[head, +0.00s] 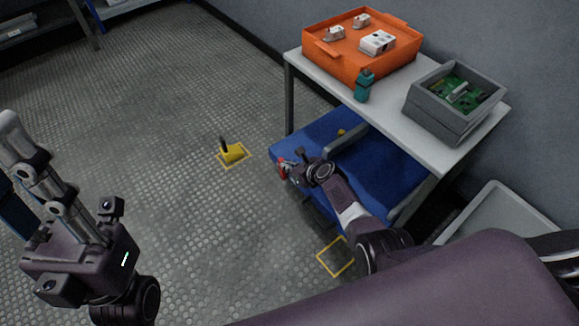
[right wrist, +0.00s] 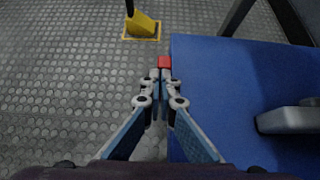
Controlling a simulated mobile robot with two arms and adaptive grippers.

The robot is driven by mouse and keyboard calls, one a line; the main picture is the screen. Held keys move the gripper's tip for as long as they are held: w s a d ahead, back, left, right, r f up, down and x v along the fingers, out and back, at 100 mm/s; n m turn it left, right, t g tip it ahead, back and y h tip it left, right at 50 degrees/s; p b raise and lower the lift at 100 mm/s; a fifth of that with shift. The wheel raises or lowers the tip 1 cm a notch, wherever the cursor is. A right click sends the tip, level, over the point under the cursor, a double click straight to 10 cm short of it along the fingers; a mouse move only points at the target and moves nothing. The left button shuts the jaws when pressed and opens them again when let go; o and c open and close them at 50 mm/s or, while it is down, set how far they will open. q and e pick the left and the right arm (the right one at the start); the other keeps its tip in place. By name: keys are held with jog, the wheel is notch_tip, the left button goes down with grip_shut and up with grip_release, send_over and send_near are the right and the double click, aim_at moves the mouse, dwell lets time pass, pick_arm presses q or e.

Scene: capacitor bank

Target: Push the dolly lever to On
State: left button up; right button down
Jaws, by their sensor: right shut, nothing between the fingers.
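The dolly is a low platform with a blue top (head: 397,173), standing partly under the table; its blue top fills the right of the right wrist view (right wrist: 235,90). A small red piece, apparently the lever's end (right wrist: 164,62), shows at the dolly's left edge, also in the head view (head: 281,161). My right gripper (head: 287,170) is shut and empty, its fingertips (right wrist: 160,75) right at the red piece; I cannot tell whether they touch. The lever's lower part and any On marking are hidden. My left gripper (head: 22,160) is at the left edge, partly cut off.
A yellow chock with a black handle (head: 233,153) stands in a yellow floor square. Another floor square (head: 336,257) is empty.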

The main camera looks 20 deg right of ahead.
aim_at(279, 159)
jog(key=shift+w+a+r+b, duration=0.1)
jog(key=shift+w+a+b, duration=0.2)
jog(key=shift+w, duration=0.7)
jog(key=shift+w+a+r+b, duration=0.15)
jog(key=shift+w+a, duration=0.25)
jog(key=shift+w, duration=0.55)
jog(key=shift+r, duration=0.1)
